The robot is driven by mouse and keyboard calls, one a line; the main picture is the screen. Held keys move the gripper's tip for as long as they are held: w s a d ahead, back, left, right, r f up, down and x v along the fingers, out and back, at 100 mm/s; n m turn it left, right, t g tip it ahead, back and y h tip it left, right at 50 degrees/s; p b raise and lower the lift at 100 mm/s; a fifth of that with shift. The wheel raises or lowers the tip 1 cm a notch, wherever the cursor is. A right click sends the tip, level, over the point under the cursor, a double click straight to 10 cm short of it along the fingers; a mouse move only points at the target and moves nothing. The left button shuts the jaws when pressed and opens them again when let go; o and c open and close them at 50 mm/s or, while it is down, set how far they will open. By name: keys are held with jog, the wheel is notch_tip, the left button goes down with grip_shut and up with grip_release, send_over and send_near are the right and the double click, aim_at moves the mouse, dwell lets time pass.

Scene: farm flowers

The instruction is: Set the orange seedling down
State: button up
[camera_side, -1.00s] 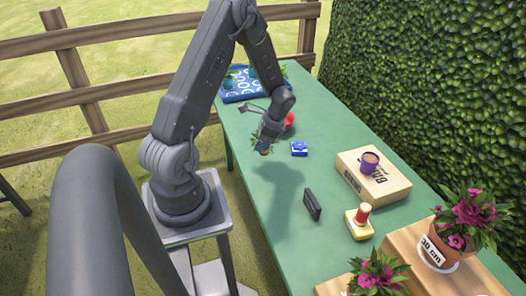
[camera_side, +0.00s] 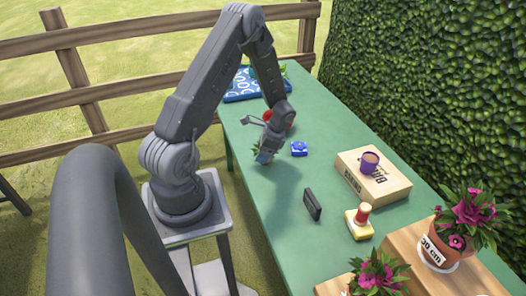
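My gripper (camera_side: 266,149) points down over the left side of the green table (camera_side: 335,180). It appears shut on the seedling (camera_side: 259,157), whose green leaves show under and beside the fingers. The seedling is small and partly covered by the gripper, so its orange colour is hard to make out. It is low, close to the tabletop; I cannot tell whether it touches.
A blue patterned tray (camera_side: 240,97) with green plants lies at the far end. A red object (camera_side: 267,115) is partly behind my arm.

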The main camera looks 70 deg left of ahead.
jog(key=shift+o, duration=0.8)
jog(key=shift+r, duration=0.3)
jog(key=w+d+r+n+t, duration=0.1)
jog(key=w+d+r, duration=0.25)
jog(key=r, duration=0.55)
jog(key=w+d+r+t, duration=0.15)
jog(key=d+r, duration=0.25)
jog(key=r, duration=0.5)
jog(key=s+d+r+n+t, duration=0.1)
jog(key=s+d+r+t, duration=0.1)
jog(key=s+d+r, duration=0.2)
jog(key=s+d+r+n+t+h, duration=0.1)
jog(key=s+d+r, duration=0.3)
jog(key=d, duration=0.6)
jog(key=s+d+r+n+t, duration=0.1)
jog(key=s+d+r+t, duration=0.3)
jog(key=d+r, duration=0.2)
jog(key=shift+d+n+h, duration=0.3)
jog(key=shift+d+h, duration=0.1)
jog(key=shift+d, duration=0.15)
